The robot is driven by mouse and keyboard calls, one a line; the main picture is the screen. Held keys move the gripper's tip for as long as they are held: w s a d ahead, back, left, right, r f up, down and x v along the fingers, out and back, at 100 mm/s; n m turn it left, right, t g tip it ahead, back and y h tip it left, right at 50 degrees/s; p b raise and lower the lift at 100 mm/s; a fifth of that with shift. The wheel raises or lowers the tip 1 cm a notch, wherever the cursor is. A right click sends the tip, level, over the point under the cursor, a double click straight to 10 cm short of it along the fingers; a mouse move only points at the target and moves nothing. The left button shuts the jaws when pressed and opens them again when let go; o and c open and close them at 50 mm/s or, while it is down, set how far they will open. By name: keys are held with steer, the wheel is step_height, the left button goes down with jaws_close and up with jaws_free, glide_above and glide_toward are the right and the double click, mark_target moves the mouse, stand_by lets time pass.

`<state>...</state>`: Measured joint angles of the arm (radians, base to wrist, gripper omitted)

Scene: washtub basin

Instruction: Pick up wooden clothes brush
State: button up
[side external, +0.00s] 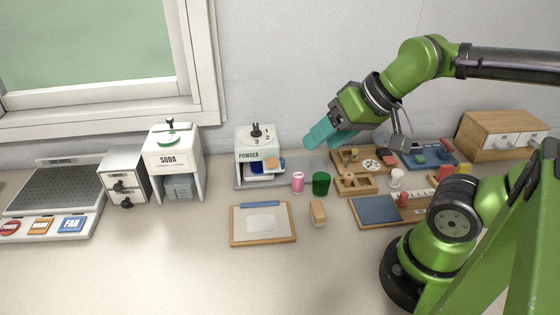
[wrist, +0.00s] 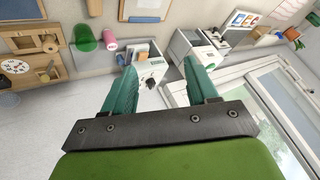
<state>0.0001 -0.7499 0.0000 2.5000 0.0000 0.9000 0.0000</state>
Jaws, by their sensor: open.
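The wooden clothes brush (side external: 318,212) is a small tan block with a paler side, standing on the counter just right of the clipboard in the side view. In the wrist view a small brown piece at the top edge (wrist: 93,7) looks like the brush, partly cut off. My gripper (side external: 322,135) has teal fingers and is raised above and behind the brush, near the wall and to the right of the powder dispenser. In the wrist view its fingers (wrist: 160,66) are spread apart with nothing held between them.
The clipboard (side external: 237,236) lies left of the brush. A pink can (side external: 298,182) and a green cylinder (side external: 321,184) stand behind it. The powder dispenser (side external: 256,143) is at the back. Wooden trays with small parts (side external: 352,187) lie right. The front counter is clear.

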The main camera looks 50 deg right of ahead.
steer(key=shift+o, duration=0.3)
stand_by(0.4)
steer(key=m+g+h, duration=0.1)
steer(key=m+g, duration=0.4)
steer(key=g, duration=0.3)
glide_toward(318, 207)
steer(key=shift+g, duration=0.3)
steer(key=f, duration=0.5)
steer(key=shift+s, duration=0.3)
steer(key=shift+s+a+f, duration=0.1)
steer(key=shift+a+f, duration=0.05)
steer(key=shift+f, duration=0.75)
steer(key=shift+a+f, duration=0.15)
steer(key=shift+f, duration=0.75)
steer(key=shift+s+a+f, duration=0.1)
steer(key=shift+a+f, duration=0.1)
steer(key=shift+f, duration=0.7)
steer(key=shift+w, duration=0.1)
steer(key=shift+c, duration=0.3)
steer(key=c, duration=1)
